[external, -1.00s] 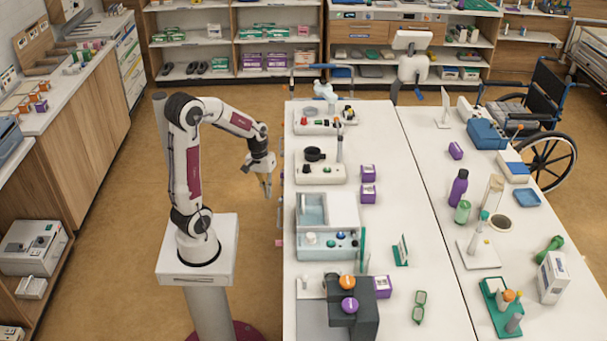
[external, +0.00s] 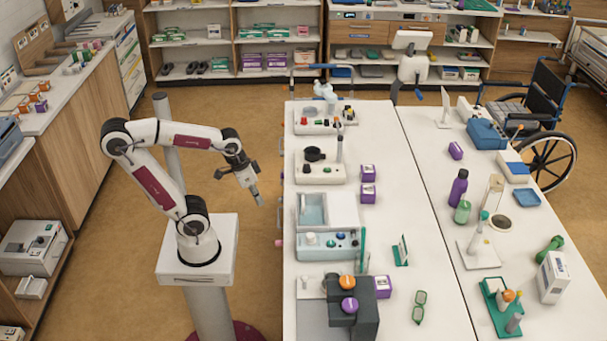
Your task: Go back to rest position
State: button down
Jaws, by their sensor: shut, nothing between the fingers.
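My gripper (external: 258,198) is shut and empty. It hangs in the air over the floor, left of the long white table (external: 430,300), and points down and slightly to the right. It is apart from the table edge and touches nothing. My arm is folded back, with its elbow out to the left above the pedestal that it stands on.
Along the table's left side stand several devices, including a blue-and-white unit (external: 330,243) and a dark block with orange and purple knobs (external: 362,318). A wooden counter (external: 85,125) runs along the left. The floor (external: 245,115) behind my arm is clear.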

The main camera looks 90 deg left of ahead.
jog(key=d+r+m+t, duration=0.2)
jog(key=d+r+m, duration=0.1)
jog(key=d, duration=0.3)
jog(key=shift+s+d+r+h, duration=0.35)
jog(key=shift+d+r+h, duration=0.05)
jog(key=shift+r, duration=0.15)
